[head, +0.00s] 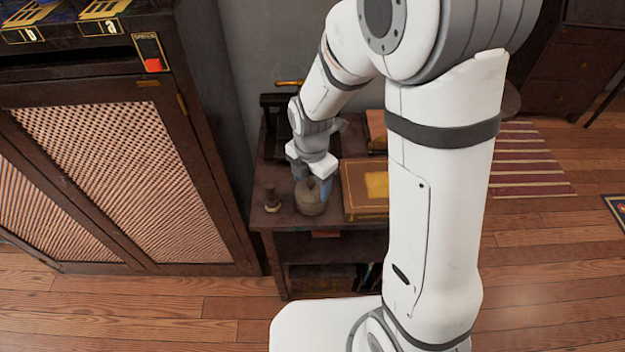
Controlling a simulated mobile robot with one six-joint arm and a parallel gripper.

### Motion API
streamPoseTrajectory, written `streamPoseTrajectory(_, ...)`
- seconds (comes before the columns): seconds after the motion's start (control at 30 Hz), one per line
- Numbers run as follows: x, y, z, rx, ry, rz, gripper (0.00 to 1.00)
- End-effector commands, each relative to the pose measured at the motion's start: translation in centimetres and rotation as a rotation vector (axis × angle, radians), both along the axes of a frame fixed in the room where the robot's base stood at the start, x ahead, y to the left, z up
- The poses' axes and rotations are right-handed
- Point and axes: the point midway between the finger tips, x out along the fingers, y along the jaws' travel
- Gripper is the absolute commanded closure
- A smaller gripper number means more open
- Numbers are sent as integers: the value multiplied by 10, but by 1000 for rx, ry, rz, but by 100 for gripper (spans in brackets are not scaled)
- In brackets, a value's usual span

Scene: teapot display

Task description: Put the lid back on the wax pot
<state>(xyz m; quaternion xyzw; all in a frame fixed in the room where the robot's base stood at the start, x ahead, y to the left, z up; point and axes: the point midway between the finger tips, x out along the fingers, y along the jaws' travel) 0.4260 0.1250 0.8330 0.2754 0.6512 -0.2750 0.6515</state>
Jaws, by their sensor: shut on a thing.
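The wax pot (309,206) is a small, round, tan-brown vessel standing upright on the small dark table (262,222), near its front edge. My gripper (316,188) points down right at the top of the pot. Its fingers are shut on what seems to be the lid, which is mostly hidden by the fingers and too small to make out. I cannot tell whether the lid touches the pot's rim.
A small dark, turned object (271,200) stands just left of the pot. A brown box with a gold panel (366,190) lies close on the right. A tall cabinet with lattice doors (120,170) rises on the left. A dark item with a brass handle (289,83) is behind.

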Motion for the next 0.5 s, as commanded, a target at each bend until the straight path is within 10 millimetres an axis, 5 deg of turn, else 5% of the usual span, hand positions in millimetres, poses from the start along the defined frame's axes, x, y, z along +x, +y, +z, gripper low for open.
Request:
streamPoseTrajectory(0.2, 0, 0, 0, 0, 0, 0, 56)
streamPoseTrajectory(0.23, 0, 0, 0, 0, 0, 0, 32)
streamPoseTrajectory(0.5, 0, 0, 0, 0, 0, 1, 10)
